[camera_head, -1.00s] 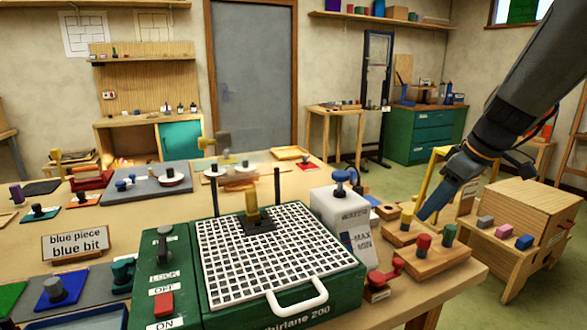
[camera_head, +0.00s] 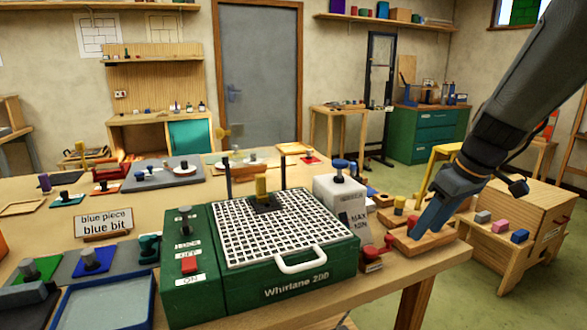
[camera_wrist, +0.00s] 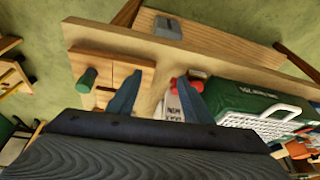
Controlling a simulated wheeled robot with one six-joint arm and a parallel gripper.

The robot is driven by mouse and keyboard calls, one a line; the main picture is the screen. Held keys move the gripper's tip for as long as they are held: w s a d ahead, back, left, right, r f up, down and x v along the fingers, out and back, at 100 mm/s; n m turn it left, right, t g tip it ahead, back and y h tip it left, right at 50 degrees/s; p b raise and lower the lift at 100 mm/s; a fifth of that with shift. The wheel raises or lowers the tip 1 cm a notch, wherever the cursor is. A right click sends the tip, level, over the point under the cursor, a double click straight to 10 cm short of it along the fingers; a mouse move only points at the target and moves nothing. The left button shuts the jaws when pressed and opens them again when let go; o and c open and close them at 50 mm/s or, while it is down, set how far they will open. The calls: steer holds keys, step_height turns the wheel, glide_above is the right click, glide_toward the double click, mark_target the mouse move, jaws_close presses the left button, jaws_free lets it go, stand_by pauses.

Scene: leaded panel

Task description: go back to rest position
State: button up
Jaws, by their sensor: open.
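My gripper (camera_head: 424,222) is at the right front of the workbench, over a wooden peg block (camera_head: 437,244). Its two blue-grey fingers are apart in the wrist view (camera_wrist: 160,90), with nothing held between them.
The green grinder (camera_head: 290,282), with its white grid, and a white tank (camera_head: 338,197) stand left of my gripper. A red-handled part (camera_head: 373,255) lies near the bench edge. A wooden stand (camera_head: 535,225) with several coloured blocks is to the right, past a floor gap.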

steer(key=s+a+f+m+g+h, duration=0.1)
steer(key=s+a+f+m, duration=0.2)
steer(key=s+a+f, duration=0.2)
steer(key=s+a+f+m+g+h, duration=0.1)
steer(key=s+a+f, duration=0.4)
steer(key=s, duration=0.6)
step_height(320, 180, down, 2)
steer(key=shift+a+m+g+h, duration=0.3)
steer(key=shift+m+g, duration=0.1)
steer(key=shift+m, duration=0.5)
steer(key=shift+w, duration=0.1)
